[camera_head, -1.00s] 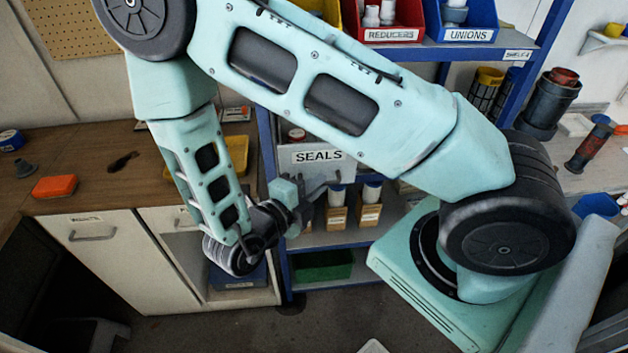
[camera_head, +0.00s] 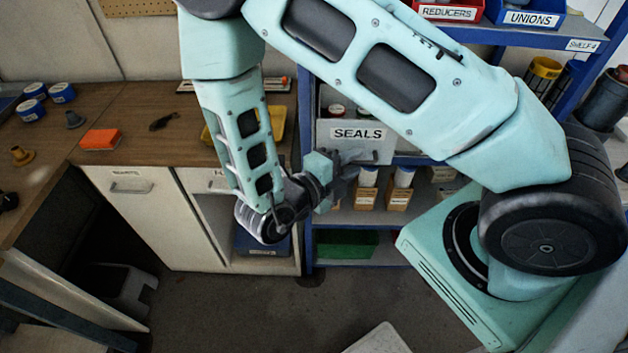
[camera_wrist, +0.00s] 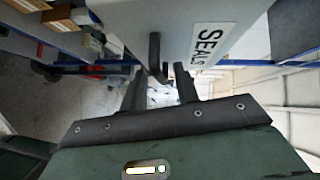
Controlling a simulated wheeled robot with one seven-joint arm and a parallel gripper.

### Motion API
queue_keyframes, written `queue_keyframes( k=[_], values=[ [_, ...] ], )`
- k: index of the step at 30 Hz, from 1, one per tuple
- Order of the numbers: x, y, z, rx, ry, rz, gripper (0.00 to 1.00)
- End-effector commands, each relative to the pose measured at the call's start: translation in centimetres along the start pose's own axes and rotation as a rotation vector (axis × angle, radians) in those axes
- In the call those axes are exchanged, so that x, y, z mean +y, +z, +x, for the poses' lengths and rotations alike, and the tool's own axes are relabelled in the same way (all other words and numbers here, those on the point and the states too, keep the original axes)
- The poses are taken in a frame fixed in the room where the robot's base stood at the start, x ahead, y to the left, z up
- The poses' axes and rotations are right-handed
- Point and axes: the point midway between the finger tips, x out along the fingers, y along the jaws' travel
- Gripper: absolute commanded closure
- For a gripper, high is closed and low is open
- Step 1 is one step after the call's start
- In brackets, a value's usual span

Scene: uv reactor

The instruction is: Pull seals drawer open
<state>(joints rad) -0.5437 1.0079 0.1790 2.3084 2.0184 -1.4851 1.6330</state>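The seals drawer (camera_head: 325,140) is a grey bin with a white SEALS label, set in the blue shelf rack right of the counter. Jars show inside it above its front. I cannot tell whether it is pulled out at all. In the wrist view its front (camera_wrist: 185,22) fills the upper middle, with the label at right. A dark bar handle (camera_wrist: 154,50) stands out from it. My gripper (camera_wrist: 161,92) is open, its fingers apart just in front of the handle, which lines up with the gap. In the head view my gripper (camera_head: 347,178) is below the label.
White-capped jars on small boxes (camera_head: 398,193) stand on the shelf under the drawer, close to my gripper. A green bin (camera_head: 343,244) sits lower. A white cabinet (camera_head: 140,225) stands left under the wooden counter (camera_head: 140,105).

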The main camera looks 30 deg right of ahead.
Motion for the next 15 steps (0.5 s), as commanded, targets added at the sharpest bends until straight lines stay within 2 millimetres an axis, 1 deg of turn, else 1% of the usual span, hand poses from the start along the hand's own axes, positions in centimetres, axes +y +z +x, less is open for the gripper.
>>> queue_keyframes(
  k=[5, 8, 15],
  values=[
    [0.3, 0.2, -1.9, -0.004, 0.002, 0.005, 0.69],
    [0.4, 0.2, -4.0, -0.007, 0.003, 0.005, 0.69],
    [0.5, 0.2, -9.8, -0.006, 0.004, 0.005, 0.69]
  ],
)
